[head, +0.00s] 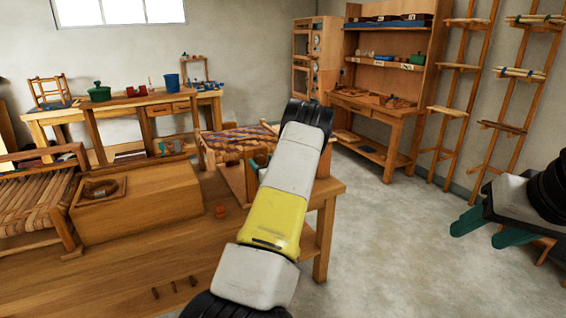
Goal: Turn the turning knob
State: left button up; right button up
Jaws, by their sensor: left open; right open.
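No turning knob can be made out for certain in the head view. A small orange-red piece (220,211) lies or stands on the wooden table, just right of the wooden box; it is too small to tell what it is. My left arm crosses the middle of the view. A small teal part of my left gripper (256,164) shows beside the arm, beyond the orange-red piece; the rest is hidden behind the arm. My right gripper (492,229) is at the right edge, over open floor, with its green fingers apart and empty.
A woven seat (35,205) is at the left. A workbench (385,105) and ladder shelves stand behind. The floor (400,230) between is clear.

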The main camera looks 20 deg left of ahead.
pick_arm(q)
jog(key=shift+w+a, duration=0.15)
jog(key=shift+a, duration=0.05)
jog(key=shift+c, duration=0.5)
jog(key=c, duration=1.3)
